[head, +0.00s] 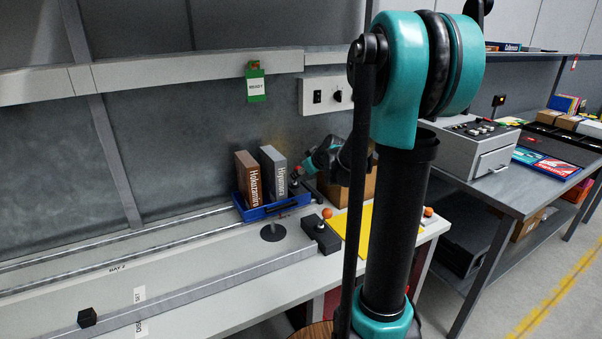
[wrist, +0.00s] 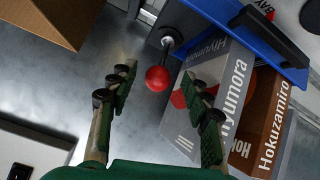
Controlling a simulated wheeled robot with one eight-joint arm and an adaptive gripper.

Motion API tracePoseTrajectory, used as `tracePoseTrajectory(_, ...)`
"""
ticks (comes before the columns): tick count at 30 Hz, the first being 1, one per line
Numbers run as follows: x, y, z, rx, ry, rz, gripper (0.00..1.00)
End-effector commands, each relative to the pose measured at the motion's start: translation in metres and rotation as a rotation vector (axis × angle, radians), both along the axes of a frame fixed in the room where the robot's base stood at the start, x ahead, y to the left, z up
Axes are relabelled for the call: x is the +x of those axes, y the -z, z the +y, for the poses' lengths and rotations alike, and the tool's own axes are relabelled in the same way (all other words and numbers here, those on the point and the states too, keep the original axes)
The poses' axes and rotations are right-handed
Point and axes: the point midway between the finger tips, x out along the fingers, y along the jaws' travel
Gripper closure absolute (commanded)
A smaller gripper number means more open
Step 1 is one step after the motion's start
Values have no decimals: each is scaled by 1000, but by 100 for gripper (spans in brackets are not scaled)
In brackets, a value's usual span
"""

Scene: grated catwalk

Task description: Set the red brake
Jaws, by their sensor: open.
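The red brake shows in the wrist view as a round red knob (wrist: 157,78) on a short dark stem rising from a pale round base. My gripper (wrist: 157,90) is open, with one finger on each side of the knob in the picture. I see no finger touching it, and its depth between the fingers is hard to judge. In the head view my gripper (head: 303,171) is low over the bench, close to the grey box and partly behind my own arm.
A blue tray (wrist: 262,40) holds a grey box (wrist: 207,95) and a brown box (wrist: 270,110), close beside the right finger. A cardboard box (wrist: 45,22) is at upper left.

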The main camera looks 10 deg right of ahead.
Motion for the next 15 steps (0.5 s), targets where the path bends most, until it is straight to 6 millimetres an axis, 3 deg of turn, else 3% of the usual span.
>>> tracePoseTrajectory(15,-59,-48,-20,0,1,0,51)
